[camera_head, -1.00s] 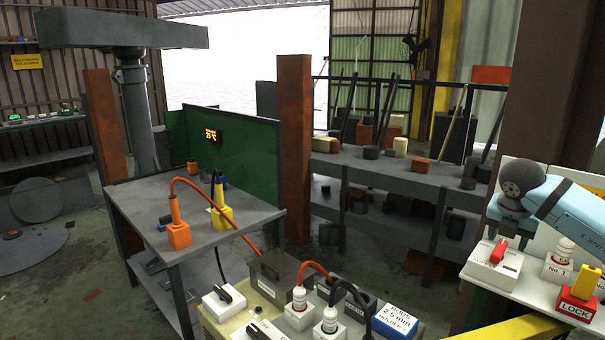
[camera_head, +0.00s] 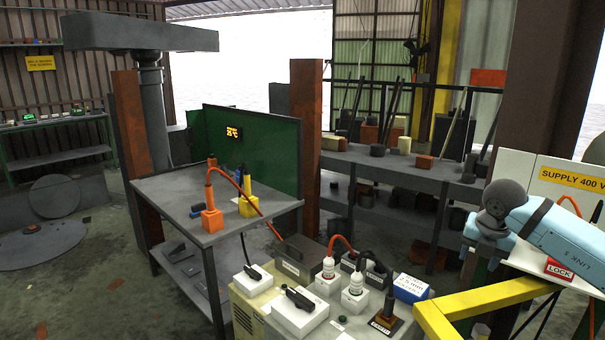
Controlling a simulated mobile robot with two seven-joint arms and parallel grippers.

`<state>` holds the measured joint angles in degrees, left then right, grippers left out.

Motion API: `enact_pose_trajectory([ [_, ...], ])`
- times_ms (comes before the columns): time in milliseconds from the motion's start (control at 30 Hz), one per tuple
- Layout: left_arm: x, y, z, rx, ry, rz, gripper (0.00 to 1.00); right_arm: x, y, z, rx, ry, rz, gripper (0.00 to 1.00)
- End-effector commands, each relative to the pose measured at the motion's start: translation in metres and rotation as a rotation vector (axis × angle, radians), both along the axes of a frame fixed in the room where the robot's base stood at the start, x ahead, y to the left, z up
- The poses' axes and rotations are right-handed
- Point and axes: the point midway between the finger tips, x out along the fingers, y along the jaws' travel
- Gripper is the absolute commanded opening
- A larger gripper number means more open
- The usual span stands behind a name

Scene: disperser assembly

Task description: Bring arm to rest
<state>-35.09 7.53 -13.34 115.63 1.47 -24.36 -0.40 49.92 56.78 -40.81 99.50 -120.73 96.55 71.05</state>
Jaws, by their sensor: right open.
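My right arm comes in from the right edge as a light blue link with a dark grey rounded joint. My right gripper (camera_head: 487,240) is at its end, beside the supply panel (camera_head: 519,166). It is small and partly hidden by the wrist, and I see nothing held in it. My left gripper is not in view.
A yellow bar (camera_head: 480,303) runs below the arm. Left of it is a cabinet top (camera_head: 262,288) with switch boxes and plugged cables. A grey work table (camera_head: 170,192) holds an orange plug (camera_head: 211,219) and a yellow plug (camera_head: 248,206). Open floor lies at left.

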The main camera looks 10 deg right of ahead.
Motion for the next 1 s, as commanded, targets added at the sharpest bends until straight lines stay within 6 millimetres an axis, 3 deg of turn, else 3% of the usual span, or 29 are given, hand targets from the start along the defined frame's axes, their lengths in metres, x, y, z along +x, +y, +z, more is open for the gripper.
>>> enact_pose_trajectory([
  [167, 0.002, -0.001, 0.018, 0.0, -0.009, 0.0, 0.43, -0.014, 0.095, -0.049, 0.319, 0.025, 0.243, 0.53],
  [300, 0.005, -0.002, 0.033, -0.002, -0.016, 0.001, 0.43, -0.045, 0.189, -0.076, 0.701, 0.002, 0.404, 0.53],
  [400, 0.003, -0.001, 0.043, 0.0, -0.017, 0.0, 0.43, -0.073, 0.25, -0.078, 1.022, -0.059, 0.438, 0.53],
  [500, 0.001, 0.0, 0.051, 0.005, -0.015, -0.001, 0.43, -0.094, 0.291, -0.07, 1.321, -0.147, 0.373, 0.53],
  [633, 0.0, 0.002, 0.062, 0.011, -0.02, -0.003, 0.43, -0.113, 0.314, -0.06, 1.641, -0.283, 0.142, 0.53],
  [767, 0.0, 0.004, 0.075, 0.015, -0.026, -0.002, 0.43, -0.125, 0.31, -0.069, 1.837, -0.408, -0.231, 0.53],
  [867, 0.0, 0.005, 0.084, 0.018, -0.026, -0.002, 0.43, -0.14, 0.296, -0.092, 1.884, -0.468, -0.583, 0.53],
  [1000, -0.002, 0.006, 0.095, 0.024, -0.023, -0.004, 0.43, -0.181, 0.275, -0.146, 1.803, -0.463, -1.096, 0.53],
])
